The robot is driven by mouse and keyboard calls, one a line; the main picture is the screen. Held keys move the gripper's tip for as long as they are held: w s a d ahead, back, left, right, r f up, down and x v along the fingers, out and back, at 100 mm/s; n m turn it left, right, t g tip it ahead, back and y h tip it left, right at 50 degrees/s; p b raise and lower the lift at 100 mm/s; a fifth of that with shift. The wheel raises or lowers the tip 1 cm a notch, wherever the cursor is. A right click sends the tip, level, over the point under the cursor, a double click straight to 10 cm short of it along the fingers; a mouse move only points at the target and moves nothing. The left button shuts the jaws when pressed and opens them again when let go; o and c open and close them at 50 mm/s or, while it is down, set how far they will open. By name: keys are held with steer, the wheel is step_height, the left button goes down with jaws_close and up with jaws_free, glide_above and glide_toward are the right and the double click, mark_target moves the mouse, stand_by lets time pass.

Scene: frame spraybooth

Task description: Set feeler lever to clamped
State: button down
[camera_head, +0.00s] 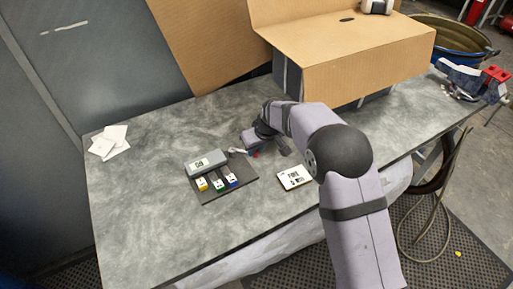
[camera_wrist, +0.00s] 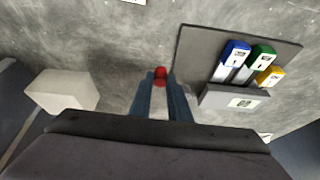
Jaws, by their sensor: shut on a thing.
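The feeler device is a dark plate (camera_wrist: 203,50) with a grey housing (camera_head: 207,163) and yellow (camera_head: 202,184), green (camera_head: 217,182) and blue (camera_head: 231,179) tabs. In the head view my gripper (camera_head: 254,150) is low beside the device's back right corner, with a light metal piece and a red spot at its jaws. In the wrist view my gripper (camera_wrist: 161,92) has its blue fingers shut about a small part with a red knob (camera_wrist: 160,73), which looks like the lever's end. The lever's shaft is mostly hidden by the fingers, so its setting cannot be told.
A white printed card (camera_head: 294,177) lies right of the device. A pale block (camera_wrist: 62,91) stands left of the fingers in the wrist view. Papers (camera_head: 108,141) lie at the table's left. A cardboard box (camera_head: 350,55) stands at the back. The left front tabletop is clear.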

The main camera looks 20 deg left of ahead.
steer(key=shift+s+a+m+h, duration=0.15)
steer(key=shift+s+m+h, duration=0.25)
steer(key=shift+s+m, duration=0.55)
steer(key=shift+s+a+f+m+t+b, duration=0.15)
steer(key=shift+s+a+m+t+b, duration=0.2)
steer(key=shift+s+m+b, duration=0.3)
steer(key=s+m+b, duration=0.1)
steer(key=s+a+m+h+b, duration=0.1)
steer(key=m+b, duration=0.1)
steer(key=shift+m+t+h, duration=0.25)
steer(key=shift+m+h, duration=0.05)
steer(key=shift+s+a+m+h+b, duration=0.4)
steer(key=shift+a+m+b, duration=0.05)
steer(key=shift+m+b, duration=0.45)
steer(key=c, duration=1.7)
jaws_free()
steer(key=shift+o, duration=0.2)
steer(key=shift+r, duration=0.2)
